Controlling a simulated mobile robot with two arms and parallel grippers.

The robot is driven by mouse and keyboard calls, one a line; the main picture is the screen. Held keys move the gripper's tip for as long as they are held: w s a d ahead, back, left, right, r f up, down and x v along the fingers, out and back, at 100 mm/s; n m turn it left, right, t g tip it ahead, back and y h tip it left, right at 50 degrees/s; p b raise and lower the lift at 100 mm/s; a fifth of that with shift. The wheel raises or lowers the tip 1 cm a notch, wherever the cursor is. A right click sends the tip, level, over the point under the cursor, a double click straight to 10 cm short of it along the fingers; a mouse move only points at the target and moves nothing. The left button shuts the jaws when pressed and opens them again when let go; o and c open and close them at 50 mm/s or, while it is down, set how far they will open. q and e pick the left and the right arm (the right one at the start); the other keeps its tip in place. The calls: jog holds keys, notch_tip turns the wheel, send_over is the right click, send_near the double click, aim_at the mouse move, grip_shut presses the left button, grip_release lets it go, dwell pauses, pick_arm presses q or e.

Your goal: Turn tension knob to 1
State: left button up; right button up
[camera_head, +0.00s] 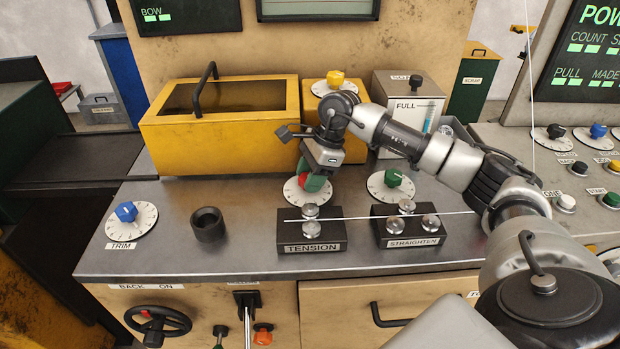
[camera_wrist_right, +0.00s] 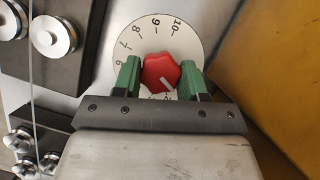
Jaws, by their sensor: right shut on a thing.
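The red tension knob (camera_head: 313,184) sits on a round white dial (camera_head: 292,191) behind the black block labelled TENSION (camera_head: 296,238). My right gripper (camera_head: 311,176) reaches down over the dial and is shut on the knob. In the right wrist view, the green fingers grip the red knob (camera_wrist_right: 160,70) from both sides. The dial (camera_wrist_right: 143,33) shows numbers from about 6 to 10 along its far side. The low numbers are mostly hidden by the gripper. A pale mark shows on the knob's near side; I cannot tell which number it meets. My left gripper is not in view.
A yellow bin (camera_head: 218,137) stands behind the dial, and a yellow box with a yellow knob (camera_head: 335,78) is close behind my gripper. A green knob (camera_head: 392,177) is to the right. A thin wire (camera_head: 375,217) crosses the rollers in front.

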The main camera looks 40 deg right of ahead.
dwell(0.4)
jog(key=o, duration=0.9)
jog(key=b+v, duration=0.1)
jog(key=v, duration=1)
